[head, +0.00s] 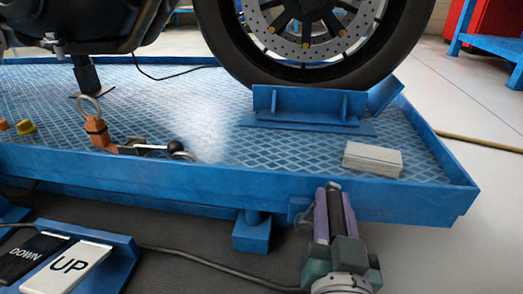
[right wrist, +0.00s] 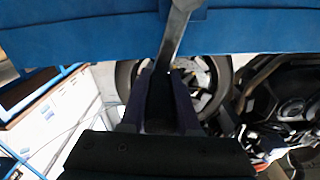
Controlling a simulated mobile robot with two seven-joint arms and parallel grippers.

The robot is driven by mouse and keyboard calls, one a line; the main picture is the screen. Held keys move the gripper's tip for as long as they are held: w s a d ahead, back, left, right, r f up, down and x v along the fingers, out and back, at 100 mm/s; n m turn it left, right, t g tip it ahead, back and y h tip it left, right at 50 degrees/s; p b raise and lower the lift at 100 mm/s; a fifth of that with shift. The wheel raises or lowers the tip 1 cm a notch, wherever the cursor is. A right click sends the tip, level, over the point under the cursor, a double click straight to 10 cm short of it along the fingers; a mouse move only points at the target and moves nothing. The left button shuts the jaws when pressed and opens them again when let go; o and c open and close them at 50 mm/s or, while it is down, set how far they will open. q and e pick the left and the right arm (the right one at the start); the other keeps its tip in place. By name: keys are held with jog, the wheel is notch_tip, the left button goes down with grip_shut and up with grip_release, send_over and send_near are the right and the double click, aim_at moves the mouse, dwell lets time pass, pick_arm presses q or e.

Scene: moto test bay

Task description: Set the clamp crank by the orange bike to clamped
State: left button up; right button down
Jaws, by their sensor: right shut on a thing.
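The clamp crank shows in the right wrist view as a grey metal arm (right wrist: 175,38) running down from the blue platform edge to a dark grip between my fingers. In the head view, my right gripper (head: 334,192) is at the platform's front edge, with its purple fingers on both sides of the dark crank grip (head: 336,212). It is shut on the crank. The rest of the crank is mostly hidden by the gripper. The bike's front wheel (head: 273,72) stands behind a blue wheel bracket (head: 297,103). My left gripper is not in view.
The blue lift platform (head: 215,112) carries a grey block (head: 373,159), an orange piece with a ring (head: 98,133) and a black-knobbed lever (head: 176,147). A pedal box with a DOWN pedal (head: 28,254) and an UP pedal (head: 70,266) sits at lower left. A cable crosses the floor.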

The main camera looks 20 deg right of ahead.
jog(key=shift+d, duration=0.1)
dwell(0.8)
jog(key=shift+s+d+f+m, duration=0.4)
jog(key=shift+d+f+m, duration=0.2)
jog(key=shift+m, duration=0.35)
jog(key=shift+s+d+f+m, duration=0.35)
jog(key=shift+d+f+m, duration=0.2)
jog(key=shift+m, duration=0.35)
jog(key=shift+s+d+f+m, duration=0.4)
jog(key=shift+d+f+m, duration=0.2)
jog(key=shift+m, duration=0.35)
jog(key=shift+f, duration=0.1)
jog(key=c, duration=0.7)
grip_release()
jog(key=shift+d, duration=0.1)
jog(key=shift+o, duration=0.2)
